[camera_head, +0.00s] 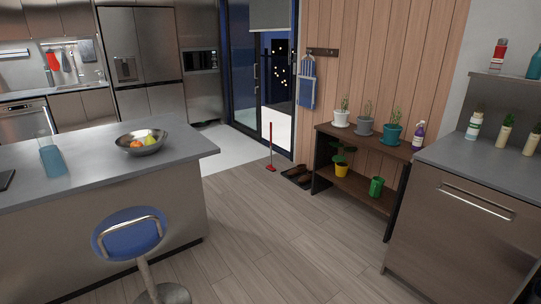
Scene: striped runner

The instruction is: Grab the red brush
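A red brush (271,149) with a long thin upright handle and a small red head stands on the floor. It is in the middle of the head view, by the glass door frame and left of the shoe mat. Its head rests on the floor near the edge between the white tiles and the wood planks. The brush is some way off across the room. My gripper is not visible in this view.
A kitchen island (100,170) with a fruit bowl (141,147) and a blue stool (130,232) stand at left. A plant shelf (360,188) and a cabinet (463,225) stand at right. Shoes lie on a dark mat (291,184). The wood floor (262,233) between is clear.

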